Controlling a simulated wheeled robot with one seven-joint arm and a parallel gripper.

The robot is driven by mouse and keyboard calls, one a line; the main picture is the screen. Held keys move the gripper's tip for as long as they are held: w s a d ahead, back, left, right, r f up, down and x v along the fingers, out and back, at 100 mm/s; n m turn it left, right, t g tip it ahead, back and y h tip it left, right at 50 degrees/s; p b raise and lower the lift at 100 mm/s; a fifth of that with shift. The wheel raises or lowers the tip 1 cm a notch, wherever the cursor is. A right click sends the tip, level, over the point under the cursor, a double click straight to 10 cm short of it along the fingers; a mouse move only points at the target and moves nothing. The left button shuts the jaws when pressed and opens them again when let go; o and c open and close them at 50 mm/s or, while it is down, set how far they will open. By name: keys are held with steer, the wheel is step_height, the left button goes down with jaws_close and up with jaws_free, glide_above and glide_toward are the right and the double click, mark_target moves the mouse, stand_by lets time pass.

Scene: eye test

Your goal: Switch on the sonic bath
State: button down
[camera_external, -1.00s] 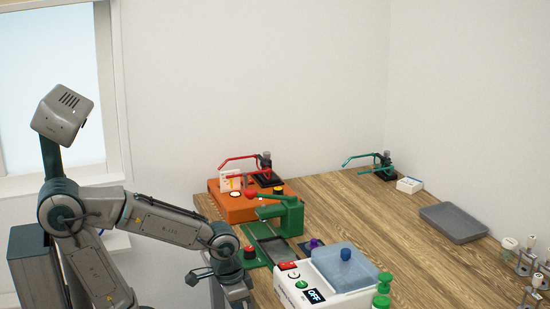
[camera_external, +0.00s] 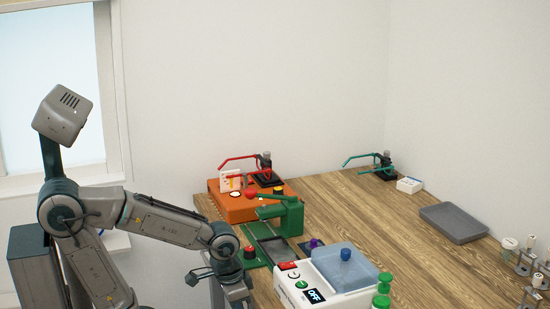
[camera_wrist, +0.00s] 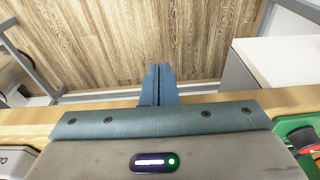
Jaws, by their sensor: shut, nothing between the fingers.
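The sonic bath, a white box (camera_external: 289,292) with a translucent blue-grey lid (camera_external: 343,264) and a blue knob, stands at the front of the bench in the external view. Its dark display (camera_external: 314,295) reads OFF. A red switch (camera_external: 288,265) and a round red-and-white control (camera_external: 294,274) sit on its top left. My gripper (camera_wrist: 158,78) shows in the wrist view with its two blue-grey fingers together, empty. In the external view my wrist is left of the bath, apart from it; the fingertips are hard to make out there.
A green press (camera_external: 281,215) and an orange unit (camera_external: 231,208) stand behind the bath on the wooden bench (camera_external: 400,240). A green bottle (camera_external: 381,291) stands close to the bath's right. A grey tray (camera_external: 455,223) lies at the right. The bench middle is clear.

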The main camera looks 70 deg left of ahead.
steer(key=w+r+n+g+p, duration=0.1)
steer(key=w+r+n+p, duration=0.3)
steer(key=r, duration=0.3)
steer(key=w+r+n+p, duration=0.2)
steer(key=r+n+p, duration=0.2)
steer(key=r+p, duration=0.3)
step_height(320, 180, up, 14)
steer(key=n+g+p, duration=0.2)
steer(key=n+p, duration=0.7)
steer(key=n, duration=0.1)
glide_above(282, 265)
steer(key=w, duration=0.2)
steer(key=shift+w+f, duration=0.15)
steer(key=shift+f, duration=0.05)
steer(key=f, duration=0.4)
steer(key=s+f, duration=0.1)
steer(key=f, duration=0.8)
steer(key=shift+s+f+p, duration=0.35)
steer(key=shift+f+p, duration=0.05)
